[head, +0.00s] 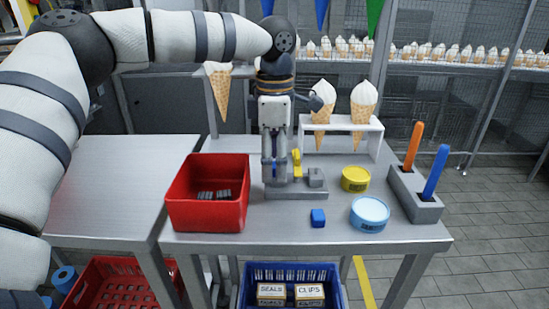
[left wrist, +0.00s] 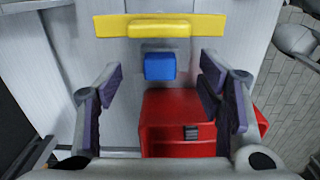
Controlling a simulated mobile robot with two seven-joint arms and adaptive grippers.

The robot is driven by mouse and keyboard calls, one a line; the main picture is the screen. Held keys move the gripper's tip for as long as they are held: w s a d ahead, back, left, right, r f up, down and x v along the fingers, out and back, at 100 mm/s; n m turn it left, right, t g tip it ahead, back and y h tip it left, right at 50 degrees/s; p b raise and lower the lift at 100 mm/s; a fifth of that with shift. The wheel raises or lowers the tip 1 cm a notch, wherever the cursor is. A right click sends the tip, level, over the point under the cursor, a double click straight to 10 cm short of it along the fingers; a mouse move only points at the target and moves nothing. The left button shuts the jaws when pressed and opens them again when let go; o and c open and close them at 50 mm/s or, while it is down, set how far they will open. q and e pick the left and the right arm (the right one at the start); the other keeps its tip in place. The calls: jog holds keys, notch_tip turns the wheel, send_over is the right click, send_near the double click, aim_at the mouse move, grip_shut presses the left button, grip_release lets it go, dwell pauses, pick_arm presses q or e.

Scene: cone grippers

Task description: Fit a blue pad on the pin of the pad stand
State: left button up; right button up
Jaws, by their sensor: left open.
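The pad stand (head: 290,194) is a grey base on the table with a yellow part and a grey block. The yellow part also shows as a bar (left wrist: 160,26) in the left wrist view. One blue pad (head: 318,217) lies on the table in front of the stand. A blue piece (left wrist: 160,66), seemingly another pad, shows between my left gripper's fingers, beside the yellow bar. My left gripper (head: 273,178) points down over the stand's left end. Its fingers (left wrist: 160,98) are open, apart from the blue piece. I cannot make out the pin. My right gripper is not in view.
A red bin (head: 180,210) with dark pieces stands close left of the gripper. A yellow tin (head: 355,179), a blue tin (head: 370,213) and a grey holder (head: 422,209) stand right. A white rack (head: 362,136) with cones stands behind. The left table (head: 110,180) is clear.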

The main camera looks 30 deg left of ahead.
pick_arm(q)
jog(key=shift+r, duration=2.5)
